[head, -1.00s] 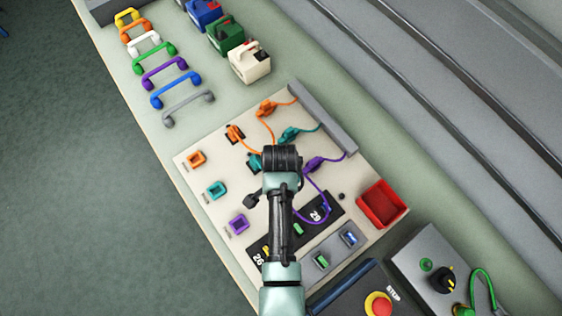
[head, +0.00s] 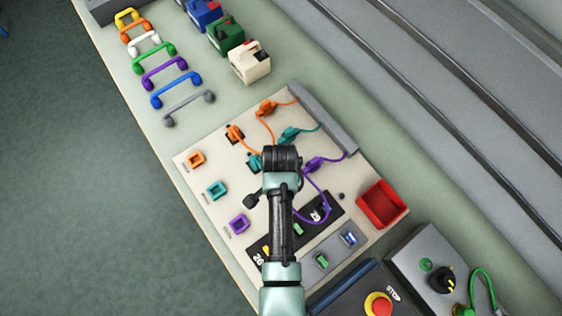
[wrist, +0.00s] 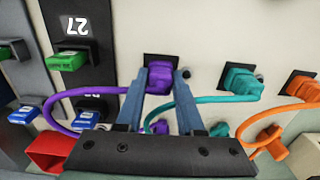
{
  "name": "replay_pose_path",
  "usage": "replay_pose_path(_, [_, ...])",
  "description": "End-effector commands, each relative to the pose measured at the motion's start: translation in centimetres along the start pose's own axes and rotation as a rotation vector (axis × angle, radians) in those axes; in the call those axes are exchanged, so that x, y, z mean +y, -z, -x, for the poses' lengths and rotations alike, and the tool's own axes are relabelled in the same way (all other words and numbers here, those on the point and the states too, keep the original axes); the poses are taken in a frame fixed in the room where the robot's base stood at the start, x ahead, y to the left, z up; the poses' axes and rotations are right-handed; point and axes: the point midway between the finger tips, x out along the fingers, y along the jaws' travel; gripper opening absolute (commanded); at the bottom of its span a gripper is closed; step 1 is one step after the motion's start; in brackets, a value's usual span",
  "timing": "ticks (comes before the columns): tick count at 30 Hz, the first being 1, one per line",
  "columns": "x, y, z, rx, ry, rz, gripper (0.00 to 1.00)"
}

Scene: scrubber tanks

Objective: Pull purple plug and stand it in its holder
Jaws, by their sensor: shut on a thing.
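The purple plug (wrist: 160,79) is between the fingertips of my gripper (wrist: 164,75) in the wrist view. My gripper is shut on it, with the plug at its black square socket on the pale panel. I cannot tell whether the plug is fully seated. Its purple cable (wrist: 92,90) loops off to the left. In the head view my arm hides the plug and the fingertips; the cable (head: 327,208) shows to the right of the arm. The purple holder (head: 238,223), a small square open frame, stands left of my arm near the panel's left edge.
Teal (head: 217,190) and orange (head: 196,158) holders stand beyond the purple one. Teal (wrist: 239,83) and orange (wrist: 299,86) plugs sit in neighbouring sockets with loose cables. A red bin (head: 382,204) is at right. A black strip with green and blue pieces lies near my arm.

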Motion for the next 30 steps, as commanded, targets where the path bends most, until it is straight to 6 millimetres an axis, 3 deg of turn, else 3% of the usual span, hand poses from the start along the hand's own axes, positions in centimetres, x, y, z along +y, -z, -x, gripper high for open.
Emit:
replay_pose_path(4, [0.0,0.0,0.0,0.000,0.000,0.000,0.00])
replay_pose_path(5, [0.0,0.0,0.0,0.000,0.000,0.000,0.39])
replay_pose_path(15, [0.0,0.0,0.0,0.000,0.000,0.000,1.00])
replay_pose_path(24, [0.0,0.0,0.2,0.000,0.000,0.000,1.00])
replay_pose_path(30, [-0.1,0.1,2.4,0.002,0.003,0.000,1.00])
